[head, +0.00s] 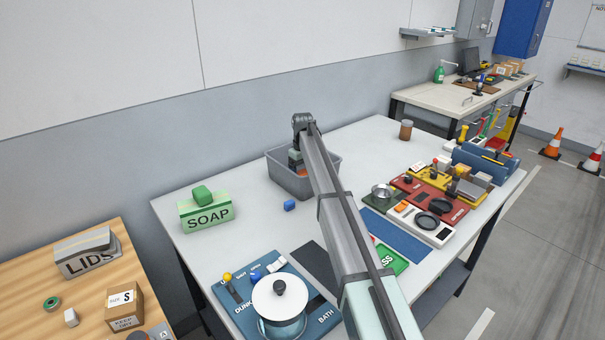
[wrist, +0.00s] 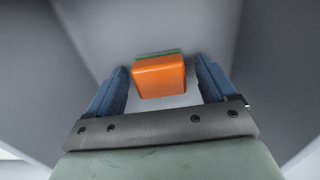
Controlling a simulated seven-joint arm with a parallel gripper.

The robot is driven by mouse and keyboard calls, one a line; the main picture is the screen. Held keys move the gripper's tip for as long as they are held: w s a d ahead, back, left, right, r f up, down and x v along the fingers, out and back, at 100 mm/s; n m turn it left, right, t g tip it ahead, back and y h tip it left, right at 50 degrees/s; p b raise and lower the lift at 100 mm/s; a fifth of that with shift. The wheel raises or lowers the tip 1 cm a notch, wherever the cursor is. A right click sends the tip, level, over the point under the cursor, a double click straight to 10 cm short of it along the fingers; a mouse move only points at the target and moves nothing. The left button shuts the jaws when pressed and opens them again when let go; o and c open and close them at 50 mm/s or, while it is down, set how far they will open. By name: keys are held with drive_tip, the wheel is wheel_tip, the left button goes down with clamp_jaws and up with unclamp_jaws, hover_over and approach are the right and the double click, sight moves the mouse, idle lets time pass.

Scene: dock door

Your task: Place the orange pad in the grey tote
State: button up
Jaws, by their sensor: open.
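The grey tote (head: 326,183) stands near the back of the white table in the head view. My gripper is down over the tote there, largely hidden by my arm. In the wrist view, my gripper (wrist: 160,80) is open, with a blue finger on each side. The orange pad (wrist: 159,77) shows between and beyond the fingers, with a strip of green along its far edge. Clear gaps show between the pad and both fingers. Grey tote walls (wrist: 85,30) surround it in the wrist view.
A green soap box (head: 207,215) with a green block on top stands left of the tote. A pot (head: 281,305) sits at the front. Trays and dishes crowd the right side. A brown jar (head: 406,130) stands at the back.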

sight(303, 172)
wheel_tip(303, 172, up, 12)
drive_tip(key=shift+r, duration=0.15)
idle(0.5)
drive_tip(key=shift+d, duration=0.1)
